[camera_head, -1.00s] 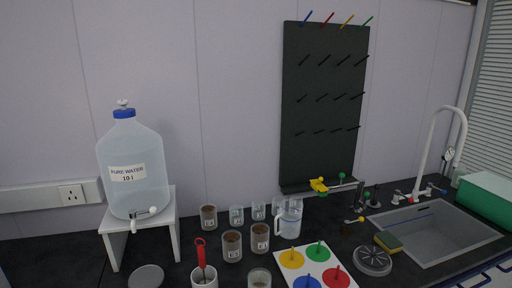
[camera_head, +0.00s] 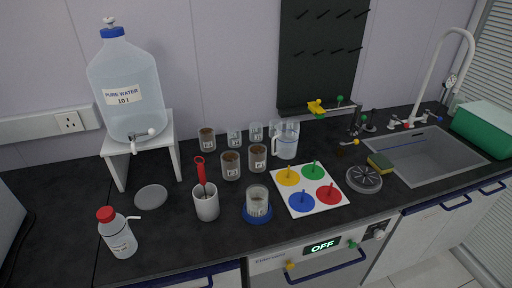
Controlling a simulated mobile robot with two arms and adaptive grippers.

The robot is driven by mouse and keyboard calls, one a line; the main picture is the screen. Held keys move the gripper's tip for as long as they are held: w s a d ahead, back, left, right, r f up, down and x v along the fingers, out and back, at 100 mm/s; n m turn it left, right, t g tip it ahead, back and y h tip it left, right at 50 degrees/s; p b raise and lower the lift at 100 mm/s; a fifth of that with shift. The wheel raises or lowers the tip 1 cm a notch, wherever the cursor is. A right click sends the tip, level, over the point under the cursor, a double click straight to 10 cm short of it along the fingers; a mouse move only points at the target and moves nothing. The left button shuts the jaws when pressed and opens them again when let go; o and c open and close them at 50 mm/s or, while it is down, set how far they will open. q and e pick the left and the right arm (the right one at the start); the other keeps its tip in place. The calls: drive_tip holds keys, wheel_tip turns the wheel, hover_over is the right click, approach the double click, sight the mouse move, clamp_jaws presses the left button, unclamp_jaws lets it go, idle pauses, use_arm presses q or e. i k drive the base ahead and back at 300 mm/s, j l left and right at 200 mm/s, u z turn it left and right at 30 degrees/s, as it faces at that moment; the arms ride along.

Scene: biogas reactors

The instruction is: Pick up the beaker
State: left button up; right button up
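Several clear glass beakers stand on the dark counter. One beaker (camera_head: 257,201) with some contents and a label stands on a blue round base near the front. Three with brown contents stand behind it: one (camera_head: 207,139) at the back left, one (camera_head: 231,165) and one (camera_head: 257,157). Two clear, labelled ones stand at the back: one (camera_head: 234,138) and one (camera_head: 256,132). A larger clear jug with a handle (camera_head: 287,141) stands to their right. I cannot tell which one the task means. Neither of my grippers is in view.
A white cup (camera_head: 206,204) holds a red-handled tool. A red-capped wash bottle (camera_head: 118,234) stands front left, near a grey disc (camera_head: 151,196). A white board with coloured lids (camera_head: 308,187) lies right of the beakers. A sink (camera_head: 431,157) is at right.

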sight(257, 195)
drive_tip(key=k+j+u, duration=0.1)
drive_tip(key=k+j, duration=0.15)
drive_tip(key=k+j+u, duration=0.1)
drive_tip(key=k+j, duration=0.15)
drive_tip(key=j, duration=0.15)
drive_tip(key=k+j+u, duration=0.1)
drive_tip(key=k+j, duration=0.15)
drive_tip(key=k+j+u, duration=0.15)
drive_tip(key=j, duration=0.35)
